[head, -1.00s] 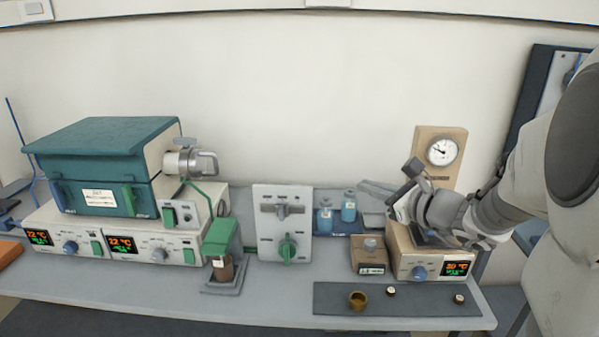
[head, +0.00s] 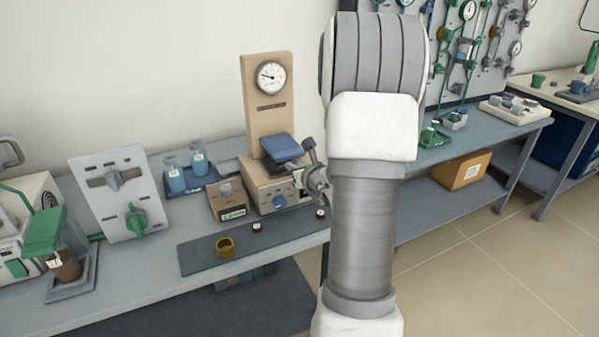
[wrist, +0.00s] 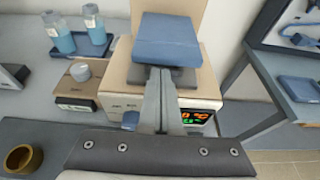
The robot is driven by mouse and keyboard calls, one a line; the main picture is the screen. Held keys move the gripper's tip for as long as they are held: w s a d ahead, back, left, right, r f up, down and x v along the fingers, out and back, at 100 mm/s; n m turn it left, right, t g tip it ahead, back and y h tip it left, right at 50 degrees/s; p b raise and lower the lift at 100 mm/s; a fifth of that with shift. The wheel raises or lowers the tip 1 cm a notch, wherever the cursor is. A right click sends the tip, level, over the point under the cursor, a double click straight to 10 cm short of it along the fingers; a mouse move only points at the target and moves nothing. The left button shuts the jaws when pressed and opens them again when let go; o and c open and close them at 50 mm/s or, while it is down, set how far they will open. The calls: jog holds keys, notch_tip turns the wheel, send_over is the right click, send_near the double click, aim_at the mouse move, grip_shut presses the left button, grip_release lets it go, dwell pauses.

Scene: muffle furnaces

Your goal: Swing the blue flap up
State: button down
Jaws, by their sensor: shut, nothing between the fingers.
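The blue flap (head: 281,147) sits on top of a small beige instrument (head: 276,196) with a gauge column behind it. In the wrist view the flap (wrist: 167,40) is a flat blue panel above a dark grey plate (wrist: 183,79). My gripper (wrist: 161,72) is shut and empty, its fingertips at the flap's near edge; I cannot tell whether they touch it. In the head view my gripper (head: 299,178) is at the instrument's right front, partly hidden by my arm. The fingers cover part of the instrument's front and display.
A small brown box (head: 228,202) and blue bottles (head: 174,176) stand left of the instrument. A brass cup (head: 225,247) and small dark-topped pieces sit on the dark mat (head: 205,256) in front. A gap separates this bench from another bench (head: 470,144) at right.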

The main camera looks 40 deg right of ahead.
jog(key=shift+x, duration=0.9)
jog(key=shift+r, duration=0.15)
